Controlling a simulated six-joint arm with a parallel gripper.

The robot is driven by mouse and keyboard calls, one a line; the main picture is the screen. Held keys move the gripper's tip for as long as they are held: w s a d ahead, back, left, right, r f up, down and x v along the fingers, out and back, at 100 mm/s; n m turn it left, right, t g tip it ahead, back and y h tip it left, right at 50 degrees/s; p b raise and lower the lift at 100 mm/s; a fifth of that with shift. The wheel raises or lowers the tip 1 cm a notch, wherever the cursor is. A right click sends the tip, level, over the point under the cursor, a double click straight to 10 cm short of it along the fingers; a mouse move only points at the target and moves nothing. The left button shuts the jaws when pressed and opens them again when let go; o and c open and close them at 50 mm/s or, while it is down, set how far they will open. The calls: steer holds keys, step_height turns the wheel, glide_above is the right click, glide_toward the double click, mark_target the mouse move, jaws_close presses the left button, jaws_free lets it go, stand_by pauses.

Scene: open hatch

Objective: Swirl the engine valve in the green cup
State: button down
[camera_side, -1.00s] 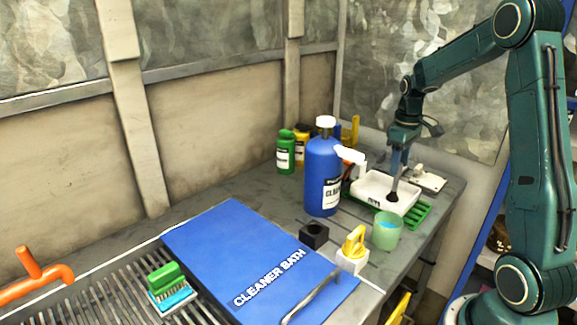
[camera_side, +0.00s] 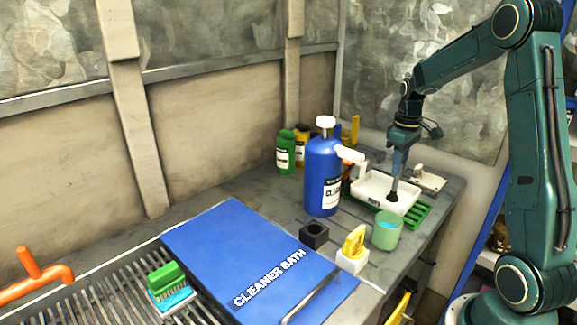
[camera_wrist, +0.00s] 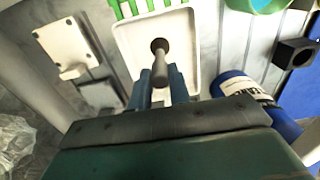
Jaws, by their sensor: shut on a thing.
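The engine valve (camera_side: 393,194) is dark, with a stem and a round head, and hangs head down from my gripper (camera_side: 396,176). My gripper is shut on its stem. In the wrist view the valve (camera_wrist: 160,66) points away from my gripper (camera_wrist: 160,88), with its head over the white tray (camera_wrist: 184,52). I cannot tell whether the head touches the tray floor. The green cup (camera_side: 386,236) stands upright in front of the tray, apart from the valve, with blue liquid inside. In the wrist view the cup (camera_wrist: 262,5) is cut off at the top.
A green rack (camera_side: 417,214) lies beneath the tray. A blue cleaner bottle (camera_side: 322,178) with a white nozzle stands left of the tray. A yellow-handled white block (camera_side: 353,258) and a black holder (camera_side: 314,234) stand near the cup. A blue bath lid (camera_side: 245,255) lies left.

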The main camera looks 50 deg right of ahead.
steer(key=shift+r, duration=3)
steer(key=shift+f, duration=0.1)
steer(key=shift+f, duration=2.8)
steer(key=a+r+m, duration=0.2)
steer(key=a, duration=0.4)
steer(key=w+a+r+m, duration=0.1)
steer(key=a+r+m, duration=0.1)
steer(key=a, duration=0.5)
steer(key=a+r+m, duration=0.2)
steer(key=a+r, duration=0.2)
steer(key=a, duration=0.2)
steer(key=shift+w+a+r, duration=0.2)
steer(key=shift+a, duration=0.1)
steer(key=w+a+f+n, duration=0.2)
steer(key=w+a+f, duration=0.4)
steer(key=w, duration=0.5)
steer(key=shift+w+a+f+n, duration=0.2)
steer(key=shift+a+f+n, duration=0.15)
steer(key=shift+a, duration=0.35)
